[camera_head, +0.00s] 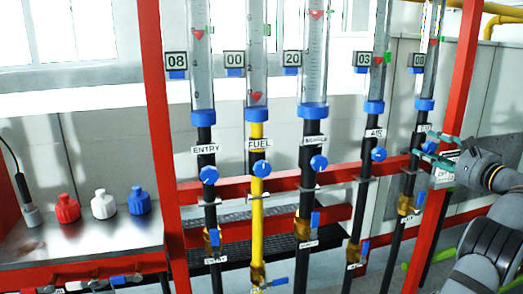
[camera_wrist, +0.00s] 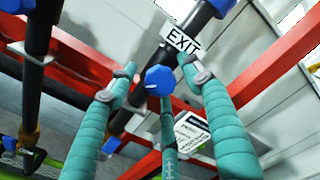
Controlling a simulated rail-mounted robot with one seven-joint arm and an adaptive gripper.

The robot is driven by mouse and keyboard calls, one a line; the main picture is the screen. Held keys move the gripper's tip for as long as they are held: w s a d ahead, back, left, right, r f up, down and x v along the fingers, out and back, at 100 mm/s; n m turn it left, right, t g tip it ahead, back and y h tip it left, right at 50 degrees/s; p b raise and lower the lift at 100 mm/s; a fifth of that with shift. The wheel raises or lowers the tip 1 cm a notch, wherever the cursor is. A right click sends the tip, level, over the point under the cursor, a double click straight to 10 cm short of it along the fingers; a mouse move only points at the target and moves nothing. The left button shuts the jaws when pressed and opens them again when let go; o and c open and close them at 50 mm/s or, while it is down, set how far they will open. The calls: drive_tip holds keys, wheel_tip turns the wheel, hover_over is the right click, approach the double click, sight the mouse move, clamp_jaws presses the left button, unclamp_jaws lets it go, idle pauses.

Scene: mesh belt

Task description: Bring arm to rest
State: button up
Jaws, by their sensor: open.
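My gripper (camera_head: 431,146) is at the right in the head view, at the rightmost pipe (camera_head: 404,187). Its teal fingers are spread and point left toward the pipe. In the wrist view my gripper (camera_wrist: 155,70) is open, with a blue knob (camera_wrist: 160,80) showing between its fingertips. The same knob (camera_head: 430,147) is partly covered by the fingers in the head view. An EXIT label (camera_wrist: 182,40) is on the pipe just above the knob. No clear contact shows between fingers and knob; depth is hard to tell.
Red uprights (camera_head: 153,110) and crossbars frame several pipes with clear gauge tubes (camera_head: 315,60). A red upright (camera_head: 447,140) stands close to my arm. Red, white and blue bottles (camera_head: 104,205) stand on a metal bench (camera_head: 90,240) at the left.

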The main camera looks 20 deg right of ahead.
drive_tip(key=shift+w, duration=0.4)
